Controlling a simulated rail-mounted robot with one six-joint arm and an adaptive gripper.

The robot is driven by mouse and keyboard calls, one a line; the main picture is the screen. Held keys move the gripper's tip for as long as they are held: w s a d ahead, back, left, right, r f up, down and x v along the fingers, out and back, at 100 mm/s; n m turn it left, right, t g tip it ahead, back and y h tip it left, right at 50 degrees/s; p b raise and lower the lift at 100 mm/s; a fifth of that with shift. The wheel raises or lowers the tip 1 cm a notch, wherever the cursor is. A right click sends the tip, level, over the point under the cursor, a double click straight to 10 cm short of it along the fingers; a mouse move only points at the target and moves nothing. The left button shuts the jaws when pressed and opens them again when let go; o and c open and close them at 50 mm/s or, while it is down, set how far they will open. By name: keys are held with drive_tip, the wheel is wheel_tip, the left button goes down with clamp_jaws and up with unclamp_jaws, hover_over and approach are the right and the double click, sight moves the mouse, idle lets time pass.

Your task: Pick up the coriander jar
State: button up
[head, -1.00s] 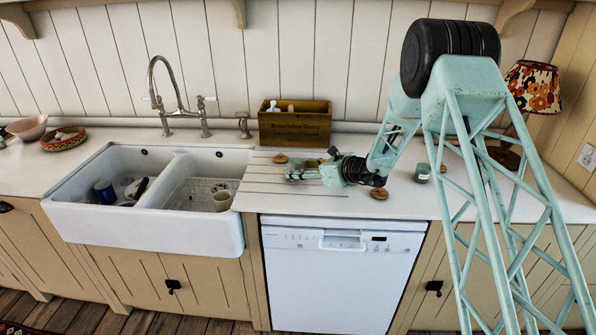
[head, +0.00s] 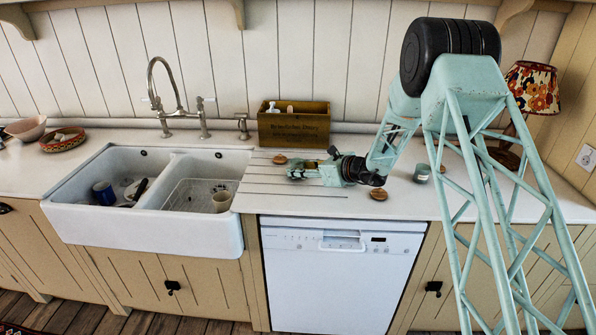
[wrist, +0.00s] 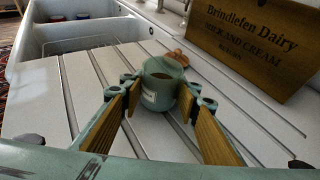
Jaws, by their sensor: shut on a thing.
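A small grey-green jar (wrist: 158,92) with a pale label stands between the wooden-faced finger pads of my gripper (wrist: 160,103) in the wrist view. The label is too small to read. My gripper is shut on this jar. In the head view my gripper (head: 294,173) is low over the grooved drainboard, right of the sink, and mostly hides the jar. I cannot tell whether the jar touches the board. A second small greenish jar (head: 422,174) stands on the counter right of my arm.
A wooden dairy crate (head: 294,125) stands behind my gripper against the wall. A round wooden piece (head: 280,159) lies in front of it, and another (head: 378,194) lies near my wrist. The double sink (head: 150,190) is left, holding mugs. A lamp (head: 532,88) stands at right.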

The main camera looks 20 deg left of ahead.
sight(292, 162)
drive_tip(key=shift+r+p, duration=0.35)
drive_tip(key=shift+r, duration=1.25)
drive_tip(key=shift+s+d, duration=0.35)
drive_tip(key=shift+s, duration=0.45)
drive_tip(key=s+d, duration=0.2)
drive_tip(key=s, duration=0.2)
drive_tip(key=s+d+r, duration=0.1)
drive_tip(key=s+d, duration=0.1)
drive_tip(key=s, duration=0.2)
drive_tip(key=s+d, duration=0.1)
drive_tip(key=s, duration=0.4)
drive_tip(key=shift+d+r+p, duration=0.15)
drive_tip(key=shift+d+p, duration=0.15)
drive_tip(key=shift+d, duration=0.1)
drive_tip(key=shift+d, duration=0.1)
